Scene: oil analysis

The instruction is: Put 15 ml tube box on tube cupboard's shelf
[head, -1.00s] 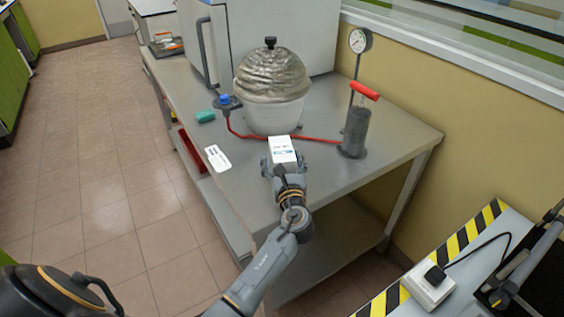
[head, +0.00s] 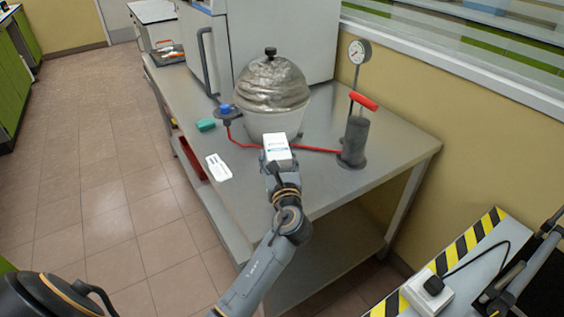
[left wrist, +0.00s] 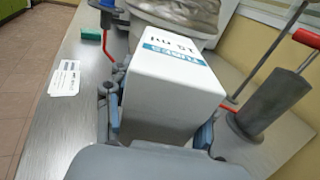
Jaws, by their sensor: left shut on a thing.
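The 15 ml tube box (head: 276,142) is a small white box with a blue label band. In the left wrist view the box (left wrist: 172,85) fills the middle, with "TUBES 15 ml" printed on it. My left gripper (head: 277,160) is shut on the box, with a finger on each side of it. The box is in front of the pot on the grey table; its exact height above the tabletop is hard to tell. My right gripper does not show. No tube cupboard shelf can be made out.
A foil-domed white pot (head: 272,98) and a hand pump (head: 354,140) with red handle and gauge stand behind the box, joined by a red hose (head: 312,149). A label card (head: 218,167) and a green block (head: 206,125) lie left. A white cabinet (head: 270,40) stands behind.

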